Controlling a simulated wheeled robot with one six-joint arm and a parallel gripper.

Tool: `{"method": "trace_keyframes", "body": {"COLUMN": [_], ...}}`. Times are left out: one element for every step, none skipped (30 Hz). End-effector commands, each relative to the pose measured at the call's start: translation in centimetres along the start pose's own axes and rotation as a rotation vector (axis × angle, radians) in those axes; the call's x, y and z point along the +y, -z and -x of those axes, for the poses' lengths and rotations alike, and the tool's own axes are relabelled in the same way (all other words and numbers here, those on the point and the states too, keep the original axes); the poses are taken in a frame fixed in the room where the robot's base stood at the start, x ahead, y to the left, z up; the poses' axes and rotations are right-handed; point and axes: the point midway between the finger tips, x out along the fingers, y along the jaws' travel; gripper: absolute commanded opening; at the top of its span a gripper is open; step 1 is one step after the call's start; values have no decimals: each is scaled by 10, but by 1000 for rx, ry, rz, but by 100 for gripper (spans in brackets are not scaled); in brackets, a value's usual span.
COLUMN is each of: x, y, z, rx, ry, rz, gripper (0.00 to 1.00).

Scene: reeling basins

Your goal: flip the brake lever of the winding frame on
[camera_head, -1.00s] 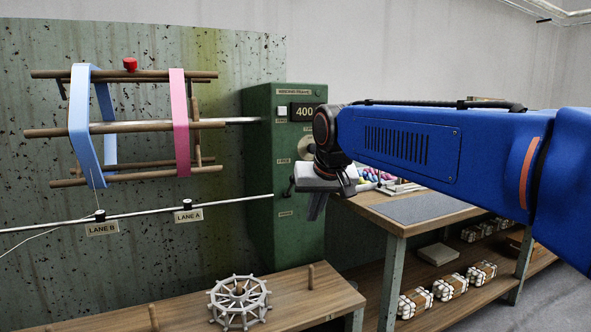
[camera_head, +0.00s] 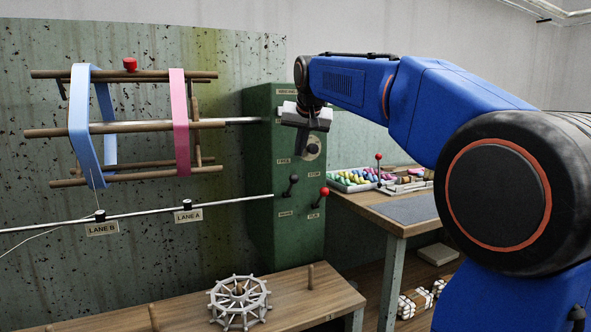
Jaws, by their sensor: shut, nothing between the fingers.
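The winding frame's green control box (camera_head: 262,215) stands at the centre of the head view. Low on its face are a black-knobbed lever (camera_head: 291,184), tilted up and to the right, and a red-knobbed lever (camera_head: 323,193). Their small labels are too blurred to read, so I cannot tell which is the brake lever. My gripper (camera_head: 301,149) is shut and empty, pointing down in front of the upper part of the box, above both levers and apart from them. It hides the number display and part of the dial (camera_head: 313,147).
The reel with a blue skein (camera_head: 79,120) and a pink skein (camera_head: 180,125) is left of the box. A low bench (camera_head: 180,305) holds a white spoked wheel (camera_head: 240,300). A workbench (camera_head: 395,222) with a tray of coloured bobbins (camera_head: 352,180) stands right.

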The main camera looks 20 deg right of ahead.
Motion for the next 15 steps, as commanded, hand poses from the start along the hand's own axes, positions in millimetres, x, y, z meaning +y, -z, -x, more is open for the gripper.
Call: {"method": "trace_keyframes", "body": {"x": [0,0,0,0,0,0,0,0,0,0,0,0,0,0,0], "y": [0,0,0,0,0,-1,-1,-1,-1,-1,-1,-1,-1,-1,-2], "z": [0,0,0,0,0,-1,-1,-2,-5,-7,-10,-15,-19,-24,-30], "rx": [0,0,0,-1,-1,-1,-1,-1,-2,-2,-3,-3,-3,-3,-4], "ry": [0,0,0,0,0,0,0,0,-1,-1,-1,-1,-1,-1,-2], "rz": [0,0,0,0,0,0,1,1,1,1,1,1,1,1,1], "gripper": [0,0,0,0,0,0,0,0,0,0,0,0,0,0,0]}}
